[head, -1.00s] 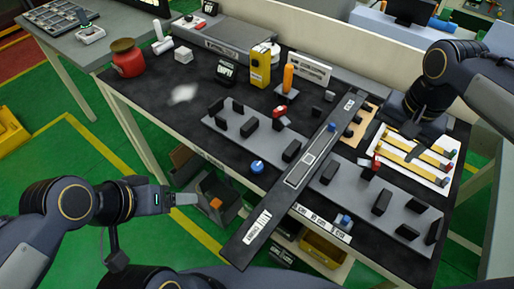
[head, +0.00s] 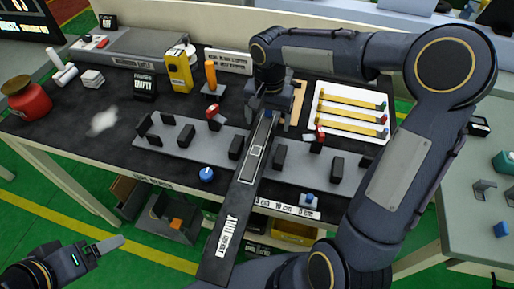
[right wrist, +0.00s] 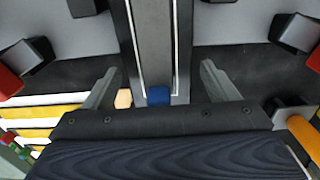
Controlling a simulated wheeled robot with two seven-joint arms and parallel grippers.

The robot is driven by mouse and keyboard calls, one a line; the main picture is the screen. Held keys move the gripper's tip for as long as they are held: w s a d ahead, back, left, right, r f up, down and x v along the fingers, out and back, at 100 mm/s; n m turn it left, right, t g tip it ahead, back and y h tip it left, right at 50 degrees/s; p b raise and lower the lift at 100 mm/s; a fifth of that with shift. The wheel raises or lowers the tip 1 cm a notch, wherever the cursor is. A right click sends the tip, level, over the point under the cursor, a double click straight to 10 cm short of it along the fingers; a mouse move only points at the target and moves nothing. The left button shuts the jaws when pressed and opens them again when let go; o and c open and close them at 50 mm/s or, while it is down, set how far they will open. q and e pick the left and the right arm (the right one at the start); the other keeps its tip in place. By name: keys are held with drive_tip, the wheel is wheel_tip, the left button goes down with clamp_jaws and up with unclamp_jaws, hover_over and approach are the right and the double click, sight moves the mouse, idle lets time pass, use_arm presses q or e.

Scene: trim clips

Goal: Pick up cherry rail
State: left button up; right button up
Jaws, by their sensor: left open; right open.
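My right gripper (head: 268,112) is over the rail's far end. In the right wrist view my right gripper (right wrist: 158,76) is open, its fingers apart on either side of the rail (right wrist: 155,40). A blue piece (right wrist: 158,96) shows at the rail's end. My left gripper (head: 112,243) is open and empty, low at the left, away from the table.
Grey plates with black clips (head: 185,138) lie on both sides of the rail. A white tray (head: 335,128) with yellow strips is at the right.

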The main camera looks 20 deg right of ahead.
drive_tip(key=shift+f, duration=0.2)
drive_tip(key=c, duration=1.4)
drive_tip(key=shift+o, duration=0.2)
drive_tip(key=shift+r, duration=0.1)
